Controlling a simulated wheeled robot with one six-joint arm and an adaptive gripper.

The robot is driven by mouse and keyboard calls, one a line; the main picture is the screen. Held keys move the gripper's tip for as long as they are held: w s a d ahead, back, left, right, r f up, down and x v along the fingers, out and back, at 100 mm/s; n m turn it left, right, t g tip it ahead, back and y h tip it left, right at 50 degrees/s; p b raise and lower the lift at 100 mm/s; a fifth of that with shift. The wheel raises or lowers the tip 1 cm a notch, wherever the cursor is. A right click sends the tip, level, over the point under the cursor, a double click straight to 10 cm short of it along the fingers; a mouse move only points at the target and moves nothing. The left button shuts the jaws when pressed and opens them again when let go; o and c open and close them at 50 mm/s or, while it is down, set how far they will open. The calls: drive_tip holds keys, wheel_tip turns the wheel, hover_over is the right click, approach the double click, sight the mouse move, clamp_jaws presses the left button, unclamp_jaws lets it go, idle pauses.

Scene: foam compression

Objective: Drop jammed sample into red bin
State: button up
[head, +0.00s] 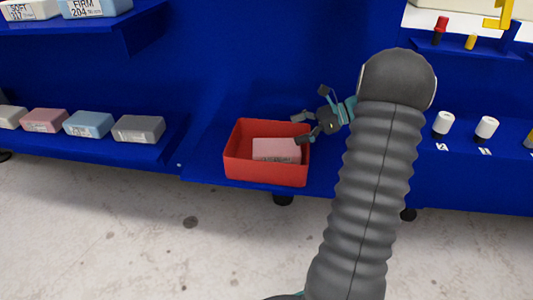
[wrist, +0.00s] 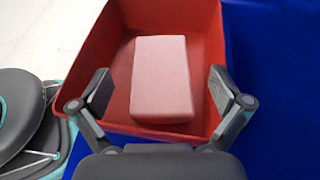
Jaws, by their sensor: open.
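The red bin (head: 265,174) stands on the low blue shelf in the head view, and its open inside fills the middle of the wrist view (wrist: 118,60). A pale pink foam block (head: 275,150), the sample, lies inside the bin; it also shows in the wrist view (wrist: 162,78), flat and apart from both fingers. My gripper (head: 300,129) is at the bin's right side, with its fingers over the rim. In the wrist view my gripper (wrist: 163,92) is open and empty, one finger on each side of the block. Whether the fingers touch the bin cannot be told.
Several foam blocks, including a blue one (head: 88,124) and a grey one (head: 138,129), sit on the left blue shelf (head: 95,149). White-capped items (head: 444,124) stand on the right. My arm covers part of the shelf right of the bin. Open floor (head: 130,230) lies in front.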

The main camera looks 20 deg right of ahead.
drive_tip(key=v, duration=0.9)
drive_tip(key=shift+s+d, duration=0.2)
drive_tip(key=shift+d, duration=0.1)
drive_tip(key=shift+r, duration=0.1)
